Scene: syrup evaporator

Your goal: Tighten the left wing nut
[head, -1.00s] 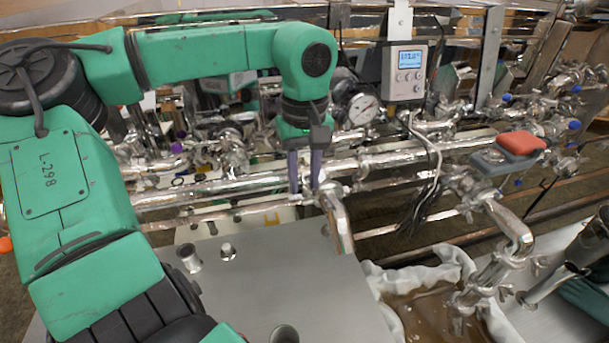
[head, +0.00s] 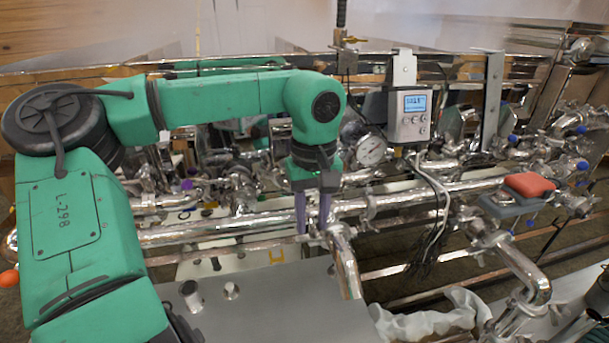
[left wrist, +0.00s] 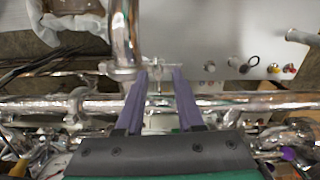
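My left gripper (head: 312,226) points down with two purple fingers, just left of the top of a bent steel pipe (head: 346,262) on the long horizontal pipe. The left wrist view shows the fingers (left wrist: 160,76) apart. A small shiny metal piece, probably the left wing nut (left wrist: 157,74), lies between or just beyond their tips beside the pipe's clamp joint. I cannot tell whether the fingers touch it. In the head view the fingers and pipe mostly hide it. My right gripper is not in view.
A grey metal plate (head: 265,312) lies below, with small fittings on it. A gauge (head: 371,151) and a digital controller (head: 411,116) with hanging wires stand behind. A red-topped grey device (head: 528,186) sits on pipes at the right. White cloth (head: 430,322) lies lower right.

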